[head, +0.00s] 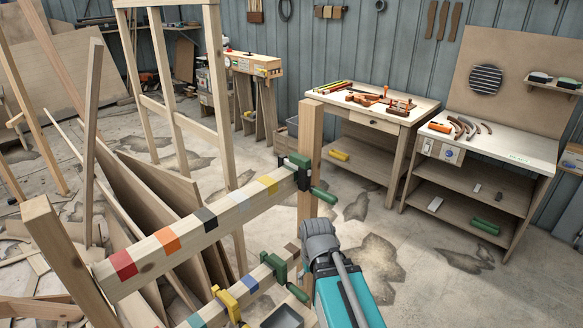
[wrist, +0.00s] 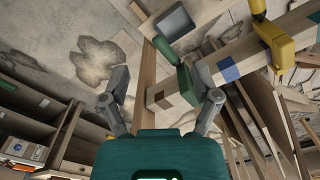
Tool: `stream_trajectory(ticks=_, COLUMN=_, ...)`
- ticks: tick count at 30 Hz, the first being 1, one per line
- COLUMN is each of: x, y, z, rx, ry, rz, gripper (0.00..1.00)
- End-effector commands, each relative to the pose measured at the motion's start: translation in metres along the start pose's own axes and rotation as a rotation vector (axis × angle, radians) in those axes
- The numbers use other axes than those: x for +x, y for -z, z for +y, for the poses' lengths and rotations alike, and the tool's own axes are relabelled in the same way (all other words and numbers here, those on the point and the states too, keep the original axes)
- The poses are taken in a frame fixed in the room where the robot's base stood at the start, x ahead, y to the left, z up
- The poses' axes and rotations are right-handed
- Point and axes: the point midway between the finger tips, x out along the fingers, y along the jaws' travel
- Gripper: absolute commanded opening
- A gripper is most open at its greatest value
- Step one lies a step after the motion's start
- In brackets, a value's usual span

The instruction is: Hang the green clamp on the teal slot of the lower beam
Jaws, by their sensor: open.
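The lower beam (head: 262,281) carries a green clamp (head: 277,267) near its right end, between a brown slot and a blue slot (head: 249,285). A teal slot (head: 195,321) shows at the picture's bottom edge, left of a yellow clamp (head: 229,303). My gripper (head: 318,242) is right of the beam end; its fingertips are not clear there. In the wrist view my gripper (wrist: 161,70) is open. The lower beam's green clamp (wrist: 184,78) appears just left of the right finger; I cannot tell whether they touch. Another green clamp (head: 301,172) hangs on the upper beam.
The upper beam (head: 145,252), with several coloured slots, runs above the lower one. A wooden post (head: 309,140) stands at the right end. A grey bin (head: 284,317) is below. Leaning boards (head: 150,205) crowd the left; open floor (head: 425,262) lies to the right.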

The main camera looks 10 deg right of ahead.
Motion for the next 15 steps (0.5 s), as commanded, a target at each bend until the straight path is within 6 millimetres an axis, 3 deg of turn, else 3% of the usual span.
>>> stream_trajectory(ticks=15, x=-0.099, y=0.065, z=0.002, rx=-0.152, ry=0.055, rz=0.078, gripper=0.8)
